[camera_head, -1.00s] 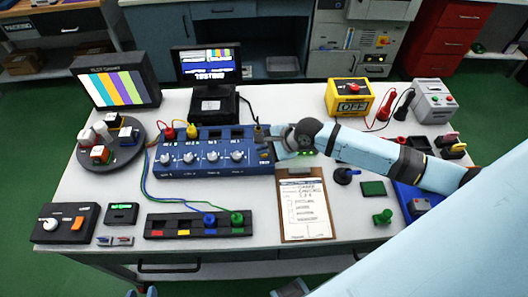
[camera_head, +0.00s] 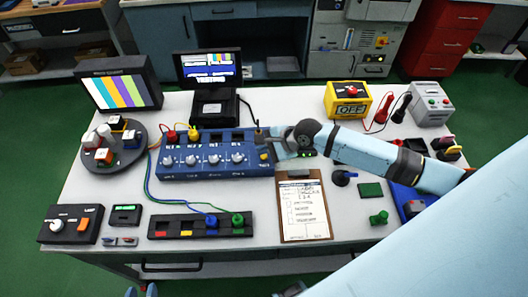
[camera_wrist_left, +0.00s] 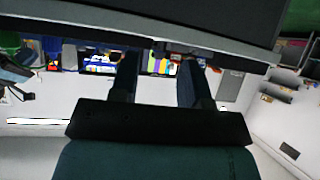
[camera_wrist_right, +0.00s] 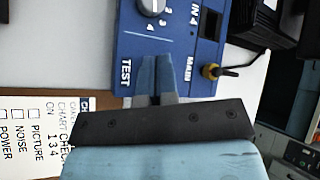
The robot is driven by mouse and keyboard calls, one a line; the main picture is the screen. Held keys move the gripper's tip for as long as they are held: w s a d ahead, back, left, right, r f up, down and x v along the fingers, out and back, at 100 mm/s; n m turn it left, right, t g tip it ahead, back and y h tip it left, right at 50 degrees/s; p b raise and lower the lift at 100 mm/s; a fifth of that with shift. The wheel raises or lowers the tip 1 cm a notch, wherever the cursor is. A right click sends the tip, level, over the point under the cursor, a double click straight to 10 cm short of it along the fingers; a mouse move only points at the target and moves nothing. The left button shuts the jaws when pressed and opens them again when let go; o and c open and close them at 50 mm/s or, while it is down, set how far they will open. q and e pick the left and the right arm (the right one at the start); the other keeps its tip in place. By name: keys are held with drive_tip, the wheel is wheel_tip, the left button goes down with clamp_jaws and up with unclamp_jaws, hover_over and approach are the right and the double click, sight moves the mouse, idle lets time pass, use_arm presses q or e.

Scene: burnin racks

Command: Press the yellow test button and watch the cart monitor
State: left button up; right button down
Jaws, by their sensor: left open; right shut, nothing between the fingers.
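The blue test panel (camera_head: 215,163) with several grey knobs lies across the table's middle. The yellow test button (camera_head: 263,155) is at its right end. My right gripper (camera_head: 268,141) is shut and empty beside that end; in the right wrist view its fingertips (camera_wrist_right: 156,62) are over the panel between the TEST and MAIN labels, hiding the button there. I cannot tell if they touch it. A black monitor (camera_head: 207,67) at the back shows a blue and white picture. Another monitor (camera_head: 118,88) at left shows colour bars. My left gripper (camera_wrist_left: 157,75) is open and empty.
A clipboard (camera_head: 304,207) lies right of the panel. A black strip with coloured plugs (camera_head: 200,226), a round tray (camera_head: 104,156) and an orange-switch box (camera_head: 70,223) are at left. A yellow box (camera_head: 347,101) reading OFF stands back right.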

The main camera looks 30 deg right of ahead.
sight(264, 157)
idle(0.3)
wheel_tip(264, 157, up, 5)
drive_tip(key=p, duration=0.5)
drive_tip(key=shift+f+p, duration=0.15)
drive_tip(key=shift+p, duration=0.15)
drive_tip(key=shift+r+p, duration=0.3)
drive_tip(key=shift+p, duration=0.15)
drive_tip(key=shift+f, duration=0.1)
